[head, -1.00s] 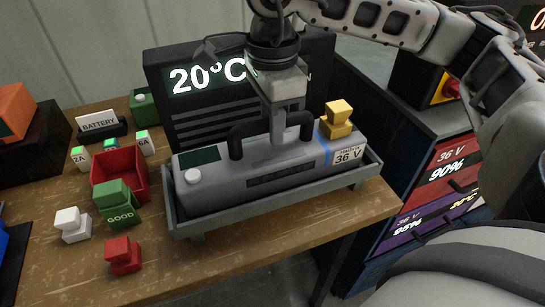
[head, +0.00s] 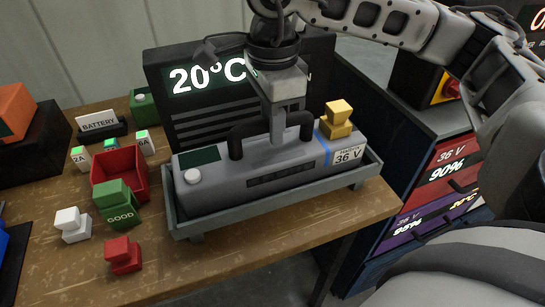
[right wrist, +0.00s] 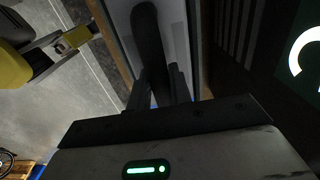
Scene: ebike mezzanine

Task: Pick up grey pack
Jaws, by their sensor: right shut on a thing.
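The grey pack (head: 215,183) lies in a shallow grey tray (head: 190,228) on the wooden bench. It has a black arched handle on top, a white knob, a blue band and a "36 V" label. My right gripper (head: 277,138) comes down from above and is shut on the pack's handle. In the right wrist view the fingers (right wrist: 160,88) are on either side of the dark handle (right wrist: 150,40). The pack still sits within the tray. My left gripper is out of view.
A yellow block piece (head: 337,115) stands at the pack's right end. A "20°C" display unit (head: 205,95) is close behind. A red bin (head: 120,175), a green "GOOD" piece (head: 117,204), and white (head: 72,225) and red (head: 123,254) pieces stand left. A blue-sided cabinet (head: 430,190) is at right.

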